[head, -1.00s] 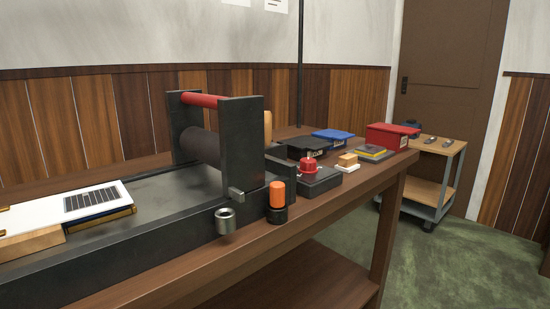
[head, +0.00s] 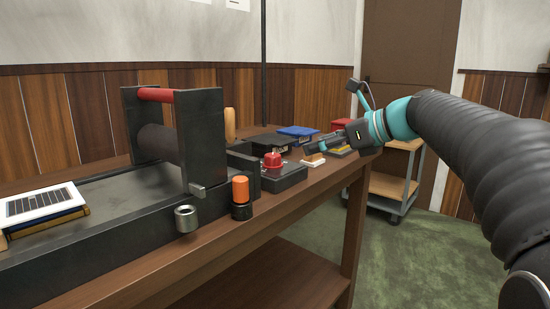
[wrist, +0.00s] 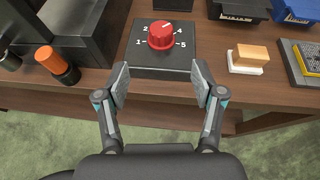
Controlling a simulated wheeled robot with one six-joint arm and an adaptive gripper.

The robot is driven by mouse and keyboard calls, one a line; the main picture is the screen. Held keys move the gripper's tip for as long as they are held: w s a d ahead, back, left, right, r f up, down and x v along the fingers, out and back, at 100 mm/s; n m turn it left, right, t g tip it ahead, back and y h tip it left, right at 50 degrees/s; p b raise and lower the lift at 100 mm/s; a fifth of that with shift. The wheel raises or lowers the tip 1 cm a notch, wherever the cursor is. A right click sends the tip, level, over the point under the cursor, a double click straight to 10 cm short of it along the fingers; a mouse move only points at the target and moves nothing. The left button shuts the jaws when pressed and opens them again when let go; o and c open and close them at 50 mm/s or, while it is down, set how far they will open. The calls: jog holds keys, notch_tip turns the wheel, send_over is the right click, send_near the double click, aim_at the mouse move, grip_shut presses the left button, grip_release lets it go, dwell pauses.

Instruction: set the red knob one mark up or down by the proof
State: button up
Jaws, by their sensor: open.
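The red knob (head: 272,160) sits on a dark box (head: 290,177) at the bench's front edge. In the wrist view the knob (wrist: 161,36) stands on the box's dark face, with the marks 1, 2, 4 and 5 readable around it. A pale line on the knob's top points up and slightly right, between 2 and 4; the exact mark is unclear. My gripper (wrist: 159,82) is open and empty, its fingertips apart, short of the knob on its near side. A white sheet with a dark grid pattern (head: 42,203), seemingly the proof, lies at the left.
A press with a black roller (head: 158,143) and red bar fills the bench's left. An orange-topped cylinder (head: 240,190) stands left of the box. A tan block on a white base (wrist: 248,56) lies to its right. Dark and blue trays (head: 298,132) sit behind.

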aim_at(273, 155)
jog(key=x, duration=1.4)
jog(key=shift+r+b, duration=0.2)
jog(key=shift+b, duration=0.15)
jog(key=c, duration=1.2)
